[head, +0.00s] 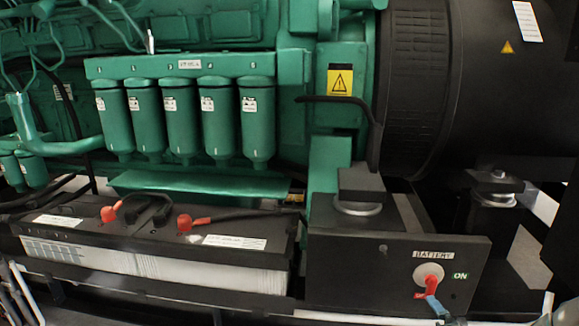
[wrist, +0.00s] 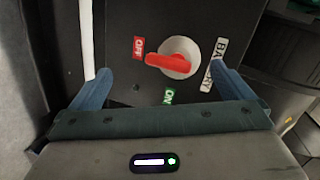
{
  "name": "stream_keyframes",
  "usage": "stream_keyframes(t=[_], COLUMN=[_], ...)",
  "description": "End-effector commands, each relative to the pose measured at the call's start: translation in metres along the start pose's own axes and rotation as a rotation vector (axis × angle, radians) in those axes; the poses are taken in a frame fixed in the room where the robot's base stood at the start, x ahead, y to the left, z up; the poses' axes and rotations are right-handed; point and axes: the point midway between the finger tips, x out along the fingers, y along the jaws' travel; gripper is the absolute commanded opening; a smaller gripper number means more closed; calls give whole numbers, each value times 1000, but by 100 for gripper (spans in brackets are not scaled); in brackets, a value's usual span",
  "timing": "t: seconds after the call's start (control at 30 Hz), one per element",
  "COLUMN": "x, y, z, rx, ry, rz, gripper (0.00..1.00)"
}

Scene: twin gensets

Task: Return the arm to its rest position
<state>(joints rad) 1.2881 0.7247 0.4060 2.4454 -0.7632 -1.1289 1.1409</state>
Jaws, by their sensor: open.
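My gripper (wrist: 165,75) is open in the wrist view, with one blue finger at each side and nothing between them held. It faces the battery switch, a round pale knob (wrist: 186,53) with a red handle (wrist: 168,62). The handle points to the red OFF label (wrist: 138,48); the green ON label (wrist: 168,97) lies off to its side. In the head view the red handle (head: 431,281) points down on the black battery panel (head: 350,262). A blue fingertip of my gripper (head: 436,306) shows just below the handle; most of my arm is out of view.
A battery (head: 150,262) with red terminal caps sits left of the panel. Green filters (head: 180,120) and a green engine stand behind. A large black cylindrical housing (head: 480,75) fills the upper right. In the wrist view a pale upright bar (wrist: 87,40) stands near the left finger.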

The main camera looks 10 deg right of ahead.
Motion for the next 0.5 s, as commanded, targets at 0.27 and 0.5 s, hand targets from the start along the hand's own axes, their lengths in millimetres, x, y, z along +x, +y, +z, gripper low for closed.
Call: stream_keyframes(t=[0.27,0.5], x=[-3,-36], y=[-77,-151], z=[32,57], rx=[-485,-807], ry=[-169,-293], rz=[327,535], gripper=[100,100])
